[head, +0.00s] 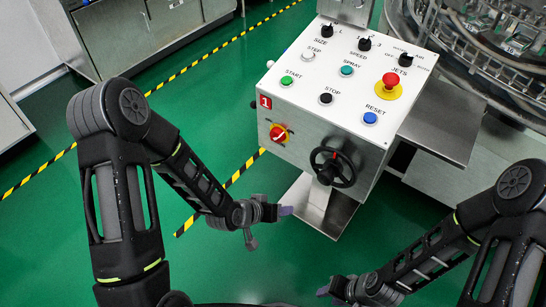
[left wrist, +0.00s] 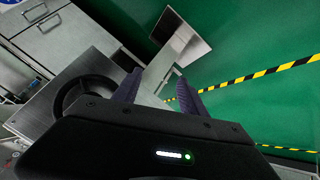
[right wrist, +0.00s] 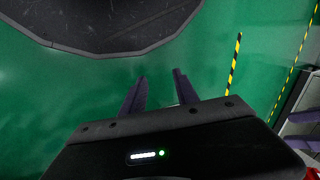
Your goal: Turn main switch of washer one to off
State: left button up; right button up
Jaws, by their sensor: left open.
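The main switch (head: 279,133) of washer one is a red rotary knob on a yellow plate, on the front face of the white control box (head: 330,85), below a red label "1" (head: 265,102). Its handle looks slanted, but its exact setting is too small to read. My left gripper (head: 288,211) is below the switch, apart from it and left of the box's pedestal. Its fingers are spread and empty in the left wrist view (left wrist: 158,80). My right gripper (head: 323,291) is low at the bottom centre. Its fingers are apart and empty in the right wrist view (right wrist: 159,76).
A black handwheel (head: 333,167) sticks out right of the switch. The box top carries buttons and a red emergency stop (head: 390,81). A steel side shelf (head: 440,117) and the round washer machine (head: 480,60) stand to the right. Green floor is free at left.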

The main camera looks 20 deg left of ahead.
pick_arm(q)
jog(key=o, duration=0.4)
jog(key=w+a+t+b, duration=0.1)
jog(key=w+a+b, duration=0.1)
jog(key=w+b, duration=0.1)
jog(key=w+a+m+t+b, duration=0.1)
jog(key=w+t+b, duration=0.1)
jog(key=w+b, duration=0.2)
jog(key=w+a+t+b, duration=0.2)
jog(key=w+b, duration=0.1)
jog(key=shift+w+a+f+m+b, duration=0.25)
jog(key=shift+w+a+m+b, duration=0.05)
jog(key=shift+w+b, duration=0.1)
jog(key=shift+c, duration=0.2)
jog(key=m+t+h+b, duration=0.2)
jog(key=m+t+b, duration=0.15)
jog(key=b, duration=0.55)
send_near(273, 138)
jog(key=shift+w+d+f+t, duration=0.15)
jog(key=shift+w+d+t, duration=0.05)
jog(key=shift+w, duration=0.2)
jog(key=shift+w+d+f+t, duration=0.15)
jog(key=shift+w+d, duration=0.05)
jog(key=shift+w, duration=0.25)
pick_arm(e)
notch_tip(273, 138, down, 24)
jog(key=w+d, duration=0.1)
jog(key=w, duration=0.1)
jog(key=shift+t, duration=0.3)
